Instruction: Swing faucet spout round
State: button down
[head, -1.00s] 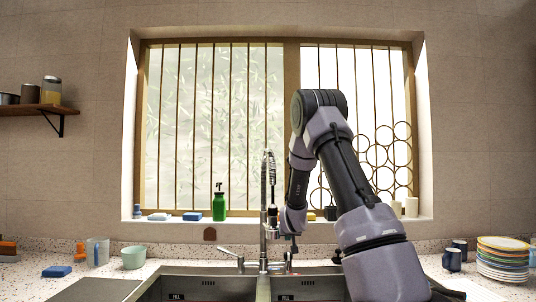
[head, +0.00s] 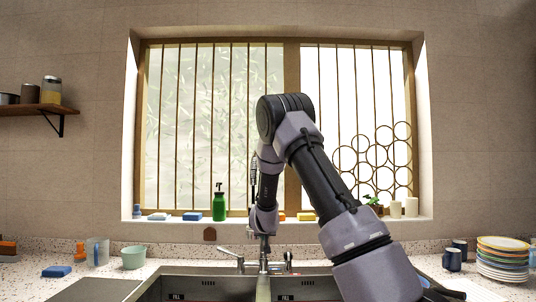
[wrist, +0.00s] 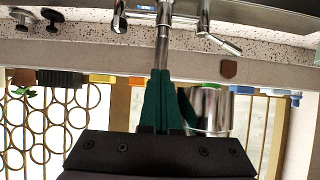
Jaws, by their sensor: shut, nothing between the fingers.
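The chrome faucet stands behind the double sink, its base (head: 264,266) showing below my arm in the head view. Its coiled spout (head: 253,168) shows just left of my arm; the rest is hidden behind the arm. My gripper (head: 264,238) points down in front of the column. In the wrist view, which is upside down, the dark green fingers of my gripper (wrist: 162,73) are together and empty, lined up over the faucet column (wrist: 163,40). A chrome cylinder (wrist: 212,108), apparently part of the spout, is beside the fingers on the right. I cannot tell whether they touch.
The sink basins (head: 205,286) lie below. A green soap bottle (head: 219,203) and sponges stand on the windowsill. A mint cup (head: 133,257) is at left; a mug (head: 452,259) and stacked plates (head: 502,262) are at right. A side handle (head: 230,254) sticks out left.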

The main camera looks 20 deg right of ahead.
jog(key=shift+w+a, duration=0.1)
jog(key=shift+a, duration=0.1)
jog(key=shift+w+a, duration=1.3)
jog(key=shift+w, duration=0.15)
jog(key=v, duration=1)
jog(key=v, duration=1)
jog(key=shift+s+r, duration=0.2)
jog(key=shift+s, duration=0.1)
